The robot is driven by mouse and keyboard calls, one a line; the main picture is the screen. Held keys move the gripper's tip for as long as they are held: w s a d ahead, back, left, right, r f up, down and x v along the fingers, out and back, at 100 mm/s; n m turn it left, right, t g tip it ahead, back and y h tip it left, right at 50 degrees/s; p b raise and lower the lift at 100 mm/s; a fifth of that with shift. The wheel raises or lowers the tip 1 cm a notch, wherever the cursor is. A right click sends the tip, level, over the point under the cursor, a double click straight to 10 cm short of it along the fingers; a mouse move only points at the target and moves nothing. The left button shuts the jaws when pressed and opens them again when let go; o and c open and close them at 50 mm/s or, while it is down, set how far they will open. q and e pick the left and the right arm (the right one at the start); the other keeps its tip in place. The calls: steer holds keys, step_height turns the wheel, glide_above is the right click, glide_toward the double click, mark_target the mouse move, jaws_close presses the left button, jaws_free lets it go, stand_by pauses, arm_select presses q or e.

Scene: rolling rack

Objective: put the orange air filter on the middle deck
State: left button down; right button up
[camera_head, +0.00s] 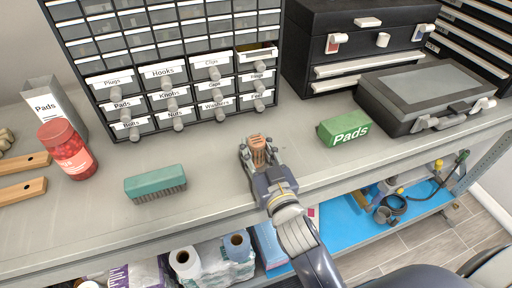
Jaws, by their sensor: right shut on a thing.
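My right gripper (259,146) is at the grey top surface near its front edge, in front of the drawer cabinet. It is shut on a small orange-brown, ribbed thing, which looks like the orange air filter (258,150). The fingers and gripper body hide part of it, and I cannot tell whether it touches the surface. A lower deck with a blue mat (345,228) shows below the top surface; I cannot tell whether it is the middle deck. My left gripper is not in view.
The grey top (225,184) has free room around my gripper. A teal brush (155,185), red jar (67,150) and green Pads box (344,130) stand on it. Paper rolls (186,262) and a coiled hose (393,207) occupy parts of the lower deck.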

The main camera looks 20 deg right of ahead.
steer(key=o, duration=1.2)
steer(key=shift+f, duration=0.1)
steer(key=s+b, duration=0.1)
steer(key=s, duration=0.4)
steer(key=s+b, duration=0.2)
steer(key=s, duration=0.3)
steer(key=shift+s+d, duration=0.2)
steer(key=shift+s, duration=0.1)
steer(key=shift+s+r, duration=0.2)
steer(key=shift+s, duration=0.5)
